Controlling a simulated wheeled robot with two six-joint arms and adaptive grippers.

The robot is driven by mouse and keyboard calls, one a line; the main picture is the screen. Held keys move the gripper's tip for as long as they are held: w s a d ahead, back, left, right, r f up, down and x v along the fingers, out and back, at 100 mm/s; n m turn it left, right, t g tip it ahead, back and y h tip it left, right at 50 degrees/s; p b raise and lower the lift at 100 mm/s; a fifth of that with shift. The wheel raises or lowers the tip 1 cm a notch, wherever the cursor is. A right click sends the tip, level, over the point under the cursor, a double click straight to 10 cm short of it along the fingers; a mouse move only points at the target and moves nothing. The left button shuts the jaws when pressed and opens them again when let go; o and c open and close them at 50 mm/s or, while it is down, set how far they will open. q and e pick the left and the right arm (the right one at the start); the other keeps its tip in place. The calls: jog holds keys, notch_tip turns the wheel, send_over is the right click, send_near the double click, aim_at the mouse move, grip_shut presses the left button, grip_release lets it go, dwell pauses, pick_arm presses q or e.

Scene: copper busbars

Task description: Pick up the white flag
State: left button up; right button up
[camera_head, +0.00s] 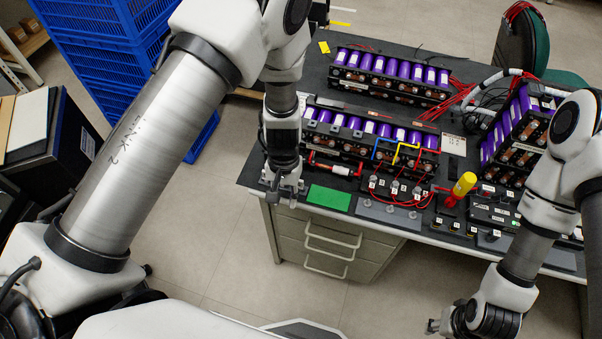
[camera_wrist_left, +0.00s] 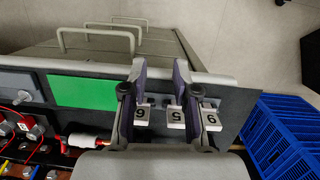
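Three small white flags with black digits stand in a row near the table edge in the left wrist view: one at the left (camera_wrist_left: 143,118), a middle one marked 5 (camera_wrist_left: 175,115) and one at the right (camera_wrist_left: 212,121). My left gripper (camera_wrist_left: 158,75) is open above this row. The left and middle flags show in the gap between its fingers; the right one shows outside the right finger. Contact cannot be told. In the head view my left gripper (camera_head: 284,192) points down at the table's left corner and hides these flags. My right gripper (camera_head: 437,326) is low at the right, its fingers unclear.
A green pad (camera_head: 328,198) lies beside my left gripper. Purple battery modules (camera_head: 370,130), red cables and a yellow-handled tool (camera_head: 463,186) crowd the table (camera_head: 316,82). More white number tags (camera_head: 394,187) stand near the front. Blue crates (camera_head: 105,45) are on the left.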

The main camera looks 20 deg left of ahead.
aim_at(299, 184)
pick_arm(q)
jog(key=w+r, duration=0.1)
jog(key=r, duration=0.1)
jog(key=w+d+r+t, duration=0.1)
jog(key=w+r, duration=0.1)
jog(key=r, duration=0.1)
jog(key=w+d+r+t+p, duration=0.1)
jog(key=w+r, duration=0.1)
jog(key=shift+w+d+r+m, duration=0.1)
jog(key=shift+w+r+m, duration=0.05)
jog(key=shift+r+m, duration=0.2)
jog(key=shift+w+f, duration=0.1)
jog(key=shift+f, duration=0.1)
notch_tip(299, 184, down, 7)
jog(key=shift+r+p, duration=0.1)
jog(key=shift+p, duration=0.7)
jog(key=shift+f, duration=0.35)
pick_arm(e)
notch_tip(299, 184, up, 4)
jog(key=shift+s+f, duration=0.1)
jog(key=shift+f, duration=0.1)
pick_arm(q)
jog(key=c, duration=0.3)
